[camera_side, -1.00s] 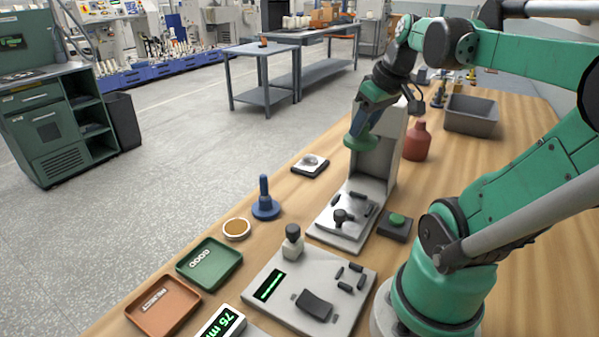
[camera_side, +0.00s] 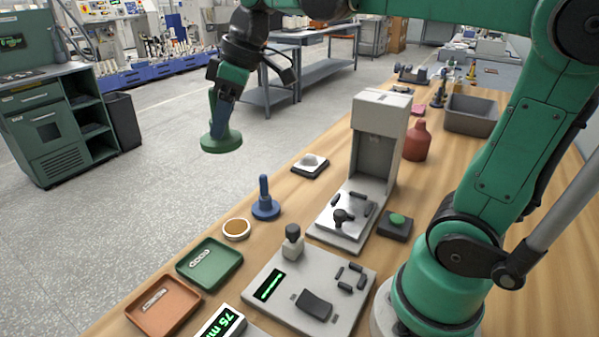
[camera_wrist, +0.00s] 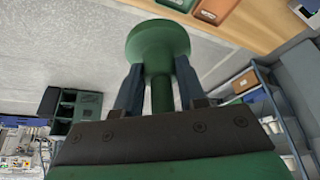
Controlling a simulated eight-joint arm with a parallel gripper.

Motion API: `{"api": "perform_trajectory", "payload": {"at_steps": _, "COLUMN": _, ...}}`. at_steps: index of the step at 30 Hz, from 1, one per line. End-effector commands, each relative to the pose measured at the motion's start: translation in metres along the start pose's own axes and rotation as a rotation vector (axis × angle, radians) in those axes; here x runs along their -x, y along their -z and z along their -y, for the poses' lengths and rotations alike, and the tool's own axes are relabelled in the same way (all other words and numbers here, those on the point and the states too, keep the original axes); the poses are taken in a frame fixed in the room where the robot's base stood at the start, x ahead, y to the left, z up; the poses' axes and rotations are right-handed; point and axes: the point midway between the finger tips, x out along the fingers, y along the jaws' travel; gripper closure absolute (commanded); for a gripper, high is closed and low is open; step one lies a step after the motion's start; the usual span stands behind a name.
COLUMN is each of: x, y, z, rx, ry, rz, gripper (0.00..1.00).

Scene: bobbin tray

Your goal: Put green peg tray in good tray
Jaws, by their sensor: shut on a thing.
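The green peg tray (camera_side: 221,142) is a round green base with a peg. My gripper (camera_side: 223,97) is shut on its peg and holds it in the air, left of the table edge, base downward. In the wrist view the green peg tray (camera_wrist: 158,42) sits between the fingers of my gripper (camera_wrist: 158,88), with its base beyond the fingertips. The good tray (camera_side: 209,264) is a shallow green tray with a GOOD label, lying on the table at the lower left. No part lies in it.
An orange tray (camera_side: 162,306) lies in front of the good tray. A round tan dish (camera_side: 236,229), a blue peg piece (camera_side: 265,200) and a grey fixture plate (camera_side: 312,290) stand close by. A tall grey press (camera_side: 379,140) stands further back.

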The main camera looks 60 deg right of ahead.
Motion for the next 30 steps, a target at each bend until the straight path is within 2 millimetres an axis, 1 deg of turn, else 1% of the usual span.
{"api": "perform_trajectory", "payload": {"at_steps": 1, "x": -0.007, "y": 0.013, "z": 0.014, "rx": 0.059, "ry": 0.025, "rz": 0.0, "gripper": 1.0}}
{"api": "perform_trajectory", "payload": {"at_steps": 3, "x": -0.014, "y": 0.024, "z": 0.028, "rx": 0.121, "ry": 0.05, "rz": 0.0, "gripper": 1.0}}
{"api": "perform_trajectory", "payload": {"at_steps": 6, "x": -0.02, "y": 0.034, "z": 0.042, "rx": 0.176, "ry": 0.073, "rz": -0.001, "gripper": 1.0}}
{"api": "perform_trajectory", "payload": {"at_steps": 9, "x": -0.028, "y": 0.037, "z": 0.049, "rx": 0.201, "ry": 0.083, "rz": -0.001, "gripper": 1.0}}
{"api": "perform_trajectory", "payload": {"at_steps": 11, "x": -0.036, "y": 0.035, "z": 0.05, "rx": 0.205, "ry": 0.084, "rz": -0.001, "gripper": 1.0}}
{"api": "perform_trajectory", "payload": {"at_steps": 24, "x": -0.128, "y": -0.004, "z": 0.049, "rx": 0.202, "ry": 0.083, "rz": -0.001, "gripper": 1.0}}
{"api": "perform_trajectory", "payload": {"at_steps": 27, "x": -0.147, "y": -0.012, "z": 0.049, "rx": 0.202, "ry": 0.083, "rz": -0.001, "gripper": 1.0}}
{"api": "perform_trajectory", "payload": {"at_steps": 30, "x": -0.162, "y": -0.018, "z": 0.049, "rx": 0.202, "ry": 0.083, "rz": -0.001, "gripper": 1.0}}
